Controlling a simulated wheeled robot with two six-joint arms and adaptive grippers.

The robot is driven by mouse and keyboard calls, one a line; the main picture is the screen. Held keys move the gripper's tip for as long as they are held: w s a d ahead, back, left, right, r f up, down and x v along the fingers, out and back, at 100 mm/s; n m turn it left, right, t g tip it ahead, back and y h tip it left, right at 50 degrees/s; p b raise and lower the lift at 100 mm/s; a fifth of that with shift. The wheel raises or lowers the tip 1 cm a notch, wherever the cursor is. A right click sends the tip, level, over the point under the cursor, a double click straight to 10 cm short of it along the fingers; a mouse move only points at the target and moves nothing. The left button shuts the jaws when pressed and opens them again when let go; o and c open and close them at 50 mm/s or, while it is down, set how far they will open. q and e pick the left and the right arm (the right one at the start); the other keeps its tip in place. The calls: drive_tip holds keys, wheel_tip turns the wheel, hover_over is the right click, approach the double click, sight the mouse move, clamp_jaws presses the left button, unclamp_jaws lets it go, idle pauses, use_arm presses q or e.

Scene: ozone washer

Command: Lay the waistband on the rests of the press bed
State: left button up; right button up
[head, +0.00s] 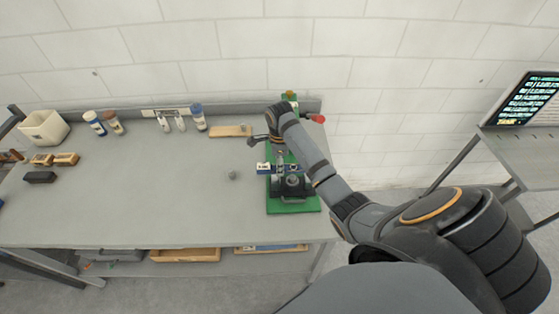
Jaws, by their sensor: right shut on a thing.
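The press (293,205) is a green-based machine with dark parts and a red-ended handle at the right end of the bench. My right arm reaches over it from the right, and my right gripper (279,158) points down above the press bed. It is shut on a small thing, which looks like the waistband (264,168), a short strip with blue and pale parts. The strip lies crosswise at the bed. Whether it touches the rests is too small to tell, and the arm hides part of the press. My left gripper is not in view.
Bottles (198,117), a wooden board (230,131) and a cream bin (45,128) stand along the back. A screen (530,100) is at the far right.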

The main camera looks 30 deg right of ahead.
sight(279, 178)
drive_tip(key=shift+a+f+b, duration=0.1)
drive_tip(key=shift+f+b, duration=0.25)
drive_tip(key=shift+f, duration=1.85)
drive_tip(key=shift+p, duration=0.5)
drive_tip(key=shift+f, duration=0.1)
drive_tip(key=o, duration=1.3)
wheel_tip(279, 178, up, 8)
drive_tip(key=shift+f, duration=0.2)
